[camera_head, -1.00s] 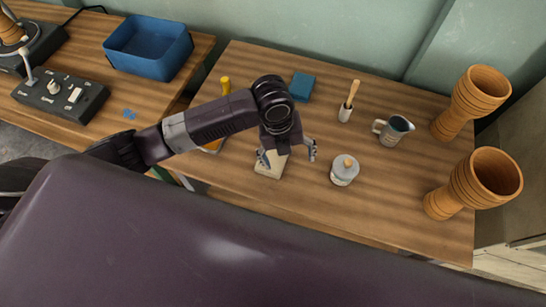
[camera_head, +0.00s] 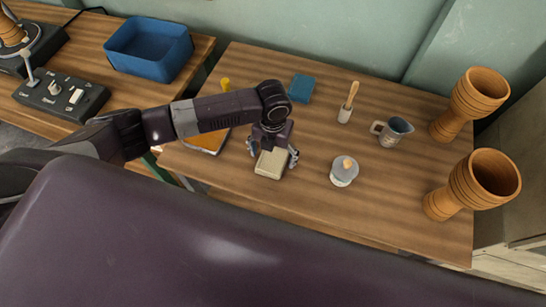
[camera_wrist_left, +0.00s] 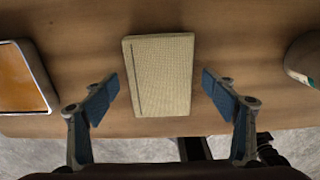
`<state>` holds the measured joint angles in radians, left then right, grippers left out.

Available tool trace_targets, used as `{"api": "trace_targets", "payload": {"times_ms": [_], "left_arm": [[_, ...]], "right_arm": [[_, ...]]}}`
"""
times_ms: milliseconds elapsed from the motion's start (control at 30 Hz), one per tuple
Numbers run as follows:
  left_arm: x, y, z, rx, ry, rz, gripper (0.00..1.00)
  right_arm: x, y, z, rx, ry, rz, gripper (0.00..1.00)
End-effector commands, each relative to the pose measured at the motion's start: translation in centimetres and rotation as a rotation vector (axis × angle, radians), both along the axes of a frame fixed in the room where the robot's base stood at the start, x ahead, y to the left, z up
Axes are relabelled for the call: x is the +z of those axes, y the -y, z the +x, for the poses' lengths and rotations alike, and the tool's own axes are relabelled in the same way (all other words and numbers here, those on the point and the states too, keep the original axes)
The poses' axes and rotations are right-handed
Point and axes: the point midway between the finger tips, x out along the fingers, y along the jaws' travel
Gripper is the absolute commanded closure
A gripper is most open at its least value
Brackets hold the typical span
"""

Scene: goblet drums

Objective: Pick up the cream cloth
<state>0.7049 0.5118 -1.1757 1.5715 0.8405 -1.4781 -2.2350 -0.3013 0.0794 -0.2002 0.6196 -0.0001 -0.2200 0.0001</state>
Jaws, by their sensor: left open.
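The cream cloth (camera_head: 270,163) is a folded block lying flat on the wooden table near its front edge. It also shows in the left wrist view (camera_wrist_left: 162,78), with a woven surface and a dark line along one side. My left gripper (camera_head: 272,158) is open above the cloth. In the left wrist view its two blue-padded fingers (camera_wrist_left: 160,97) stand on either side of the cloth, with a gap on each side. My right gripper is not in view.
An orange-topped tray (camera_head: 207,143) lies left of the cloth. A lidded grey pot (camera_head: 344,172) stands to the right. Behind are a blue sponge (camera_head: 301,88), a wooden-handled brush (camera_head: 348,102) and a jug (camera_head: 392,131). Two goblet drums (camera_head: 472,103) stand at the right.

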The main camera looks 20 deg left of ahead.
Motion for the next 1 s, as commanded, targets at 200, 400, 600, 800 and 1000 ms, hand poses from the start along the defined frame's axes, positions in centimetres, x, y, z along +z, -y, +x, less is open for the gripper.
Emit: {"api": "trace_targets", "payload": {"times_ms": [200,400,600,800,1000], "left_arm": [[-0.28,0.03,0.04,0.0,0.002,-0.001,0.22],[-0.26,0.03,0.04,0.0,0.002,-0.001,0.38],[-0.25,0.02,0.04,0.0,0.002,-0.001,0.6],[-0.24,0.02,0.05,0.001,0.002,-0.001,0.67],[0.21,0.01,0.1,0.001,0.003,-0.001,0.67]], "right_arm": [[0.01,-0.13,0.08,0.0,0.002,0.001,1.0],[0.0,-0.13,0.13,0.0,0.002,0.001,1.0],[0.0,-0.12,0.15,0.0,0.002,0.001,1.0],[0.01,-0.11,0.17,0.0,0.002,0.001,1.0],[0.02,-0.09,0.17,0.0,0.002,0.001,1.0]]}}
